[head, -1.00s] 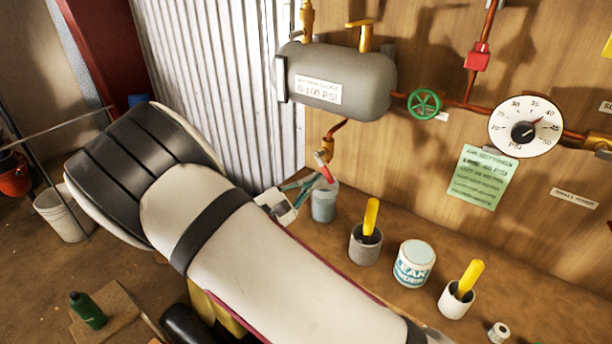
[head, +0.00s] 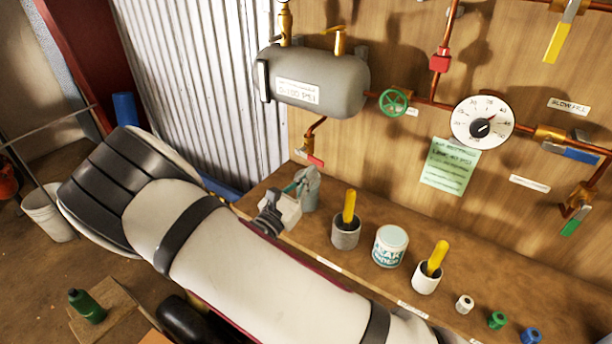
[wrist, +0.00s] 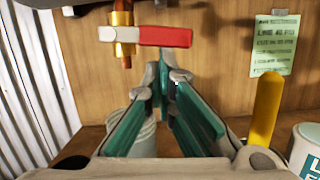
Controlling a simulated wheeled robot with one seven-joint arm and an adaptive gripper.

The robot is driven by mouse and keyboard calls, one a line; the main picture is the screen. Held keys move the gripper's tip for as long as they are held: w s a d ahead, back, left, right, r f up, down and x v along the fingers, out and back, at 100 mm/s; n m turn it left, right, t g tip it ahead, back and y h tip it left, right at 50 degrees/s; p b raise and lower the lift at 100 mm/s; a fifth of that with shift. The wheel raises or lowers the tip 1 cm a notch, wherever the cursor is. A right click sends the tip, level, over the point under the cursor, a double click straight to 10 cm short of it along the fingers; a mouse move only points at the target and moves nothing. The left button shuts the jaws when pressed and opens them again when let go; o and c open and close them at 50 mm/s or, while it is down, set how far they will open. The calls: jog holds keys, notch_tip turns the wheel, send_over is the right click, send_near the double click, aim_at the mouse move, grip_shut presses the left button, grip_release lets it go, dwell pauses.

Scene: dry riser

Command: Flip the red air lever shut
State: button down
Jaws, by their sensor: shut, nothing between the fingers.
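The red air lever (head: 316,161) is on a brass valve (head: 305,148) under the grey tank. In the wrist view the lever (wrist: 165,36) lies about level, pointing right from the valve (wrist: 124,30) and across its upright pipe. My gripper (head: 302,178) is below the lever in the head view. In the wrist view its fingertips (wrist: 166,76) are together, with nothing between them, just below the lever and apart from it.
A grey cup (head: 309,194) stands behind my fingers. Cups with yellow handles (head: 347,225) (head: 434,269) and a white can (head: 390,246) stand to the right on the bench. The grey tank (head: 318,84) hangs above the lever. A green wheel (head: 393,102) and gauge (head: 482,123) are farther right.

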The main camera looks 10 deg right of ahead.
jog(key=shift+s+d+r, duration=0.1)
jog(key=shift+r, duration=0.05)
dwell(0.6)
jog(key=s+a+f+b, duration=0.3)
jog(key=s+a+f, duration=0.3)
jog(key=a, duration=0.1)
jog(key=shift+s+a+f+b, duration=0.15)
jog(key=shift+s+f+b, duration=0.05)
jog(key=shift+s+b, duration=0.1)
dwell(0.5)
jog(key=s+d+r+m+g+y, duration=0.2)
jog(key=s+d+r+m+g, duration=0.3)
jog(key=d+m+g, duration=0.25)
jog(key=s+d+r+m+g+y, duration=0.2)
jog(key=s+d+r+m+g, duration=0.3)
jog(key=d+m+g, duration=0.3)
jog(key=s+r+m+t+y, duration=0.6)
jog(key=s+r+m+y, duration=0.4)
jog(key=s, duration=0.4)
jog(key=shift+a+r+y, duration=0.2)
jog(key=shift+r+y, duration=0.3)
jog(key=shift+r, duration=0.05)
